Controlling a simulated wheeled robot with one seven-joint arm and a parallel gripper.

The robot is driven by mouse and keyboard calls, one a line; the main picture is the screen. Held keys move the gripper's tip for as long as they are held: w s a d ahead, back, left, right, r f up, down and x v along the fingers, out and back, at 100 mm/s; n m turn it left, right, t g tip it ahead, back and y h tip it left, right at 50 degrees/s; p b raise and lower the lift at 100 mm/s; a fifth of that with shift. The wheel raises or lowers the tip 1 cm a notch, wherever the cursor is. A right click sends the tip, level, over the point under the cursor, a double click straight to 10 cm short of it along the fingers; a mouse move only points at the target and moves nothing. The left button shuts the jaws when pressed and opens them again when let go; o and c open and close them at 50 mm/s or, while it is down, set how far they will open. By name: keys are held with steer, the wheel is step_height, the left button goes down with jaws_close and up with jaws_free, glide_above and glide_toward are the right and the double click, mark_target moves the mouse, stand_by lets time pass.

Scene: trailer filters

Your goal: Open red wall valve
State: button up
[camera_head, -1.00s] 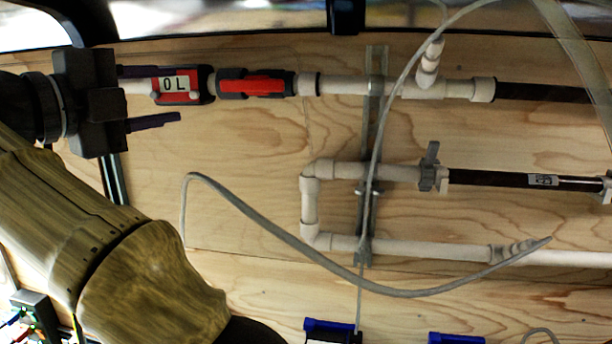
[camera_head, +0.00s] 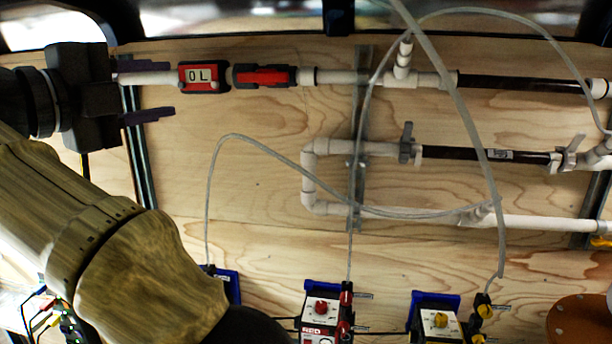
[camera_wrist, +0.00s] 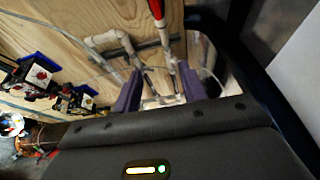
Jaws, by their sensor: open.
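The red wall valve (camera_head: 262,76) has a red handle lying along the upper white pipe, between black fittings. A red pipe-mounted part also shows at the top of the wrist view (camera_wrist: 156,10), but I cannot tell whether it is the valve or the meter. My gripper (camera_head: 150,96) is at the upper left, its dark purple fingers pointing right toward the pipe line. It is open and empty, left of the valve. The upper finger overlaps the pipe in the picture; their depth apart is unclear. In the wrist view the fingers (camera_wrist: 162,90) stand apart.
A red meter reading "0 L" (camera_head: 203,76) sits on the pipe between my gripper and the valve. A grey hose (camera_head: 458,95) loops in front of the wooden wall (camera_head: 240,210). Boxes with red (camera_head: 321,307) and yellow (camera_head: 440,321) knobs stand below.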

steer(key=w+a+f+n+t+y, duration=0.1)
steer(key=w+a+n+t+y, duration=0.1)
steer(key=w+n+t+y, duration=1.05)
steer(key=w+d+f+n+g+y, duration=0.1)
steer(key=w+d+f+n+g, duration=0.1)
steer(key=d+f+n+g, duration=0.45)
steer(key=w+d+f+n+g+y+b, duration=0.1)
steer(key=w+f+n, duration=0.15)
steer(key=f, duration=0.75)
steer(key=w+d+f+n+g+y, duration=0.15)
steer(key=d+f+n+g, duration=0.3)
steer(key=f, duration=0.45)
steer(key=s+d+f+g+h, duration=0.2)
steer(key=s+d+f+g, duration=0.15)
steer(key=d+f, duration=0.45)
steer(key=s+d+f+g+h, duration=0.2)
steer(key=s+d+f+g, duration=0.15)
steer(key=d+f, duration=0.45)
steer(key=s+d+f+g+h, duration=0.1)
steer(key=s+d+f+g, duration=0.2)
steer(key=s+f, duration=0.3)
steer(key=s+d+f+m+g+h+b, duration=0.1)
steer(key=s+d+f+g, duration=0.2)
steer(key=s, duration=0.9)
step_height(320, 180, down, 4)
steer(key=d, duration=0.2)
steer(key=shift+d, duration=0.4)
